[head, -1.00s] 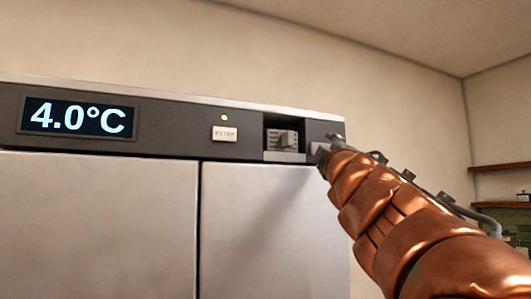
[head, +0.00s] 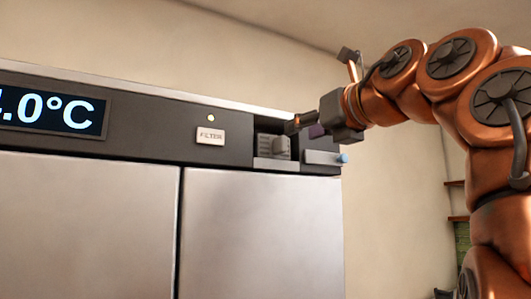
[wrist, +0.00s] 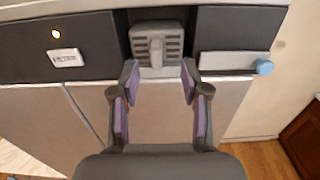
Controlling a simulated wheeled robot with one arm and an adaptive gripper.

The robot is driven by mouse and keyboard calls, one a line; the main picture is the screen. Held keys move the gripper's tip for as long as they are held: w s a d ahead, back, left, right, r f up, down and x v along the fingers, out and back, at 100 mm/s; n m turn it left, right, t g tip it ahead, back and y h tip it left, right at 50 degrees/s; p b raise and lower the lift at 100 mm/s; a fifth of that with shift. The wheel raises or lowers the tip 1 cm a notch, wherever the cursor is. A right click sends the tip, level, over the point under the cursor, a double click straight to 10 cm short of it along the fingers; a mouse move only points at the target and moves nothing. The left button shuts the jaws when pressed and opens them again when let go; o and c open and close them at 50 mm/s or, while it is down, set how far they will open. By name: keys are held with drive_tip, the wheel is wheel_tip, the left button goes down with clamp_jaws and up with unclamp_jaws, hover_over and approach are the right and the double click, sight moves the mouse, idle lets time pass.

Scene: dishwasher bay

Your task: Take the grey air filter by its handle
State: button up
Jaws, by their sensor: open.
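The grey air filter (head: 265,146) sits in an open slot of the dark top panel of a steel cabinet. In the wrist view the filter (wrist: 173,36) shows slats and an upright handle (wrist: 156,52) in its middle. My gripper (head: 299,125) is at the slot's right in the head view. In the wrist view my gripper (wrist: 160,77) is open and empty, its purple-padded fingers spread to either side just below and in front of the handle. No touch with the handle shows.
A "FILTER" label (head: 211,136) and a small light (head: 211,117) are left of the slot. A pale bar with a blue knob (head: 344,158) is right of it. The steel doors (head: 262,235) are below. Shelves stand at the far right.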

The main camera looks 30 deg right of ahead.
sight(281, 136)
drive_tip(key=shift+w+p, duration=0.35)
drive_tip(key=shift+w, duration=1.05)
drive_tip(key=w+p, duration=0.2)
drive_tip(key=w, duration=0.3)
drive_tip(key=shift+r, duration=0.15)
clamp_jaws()
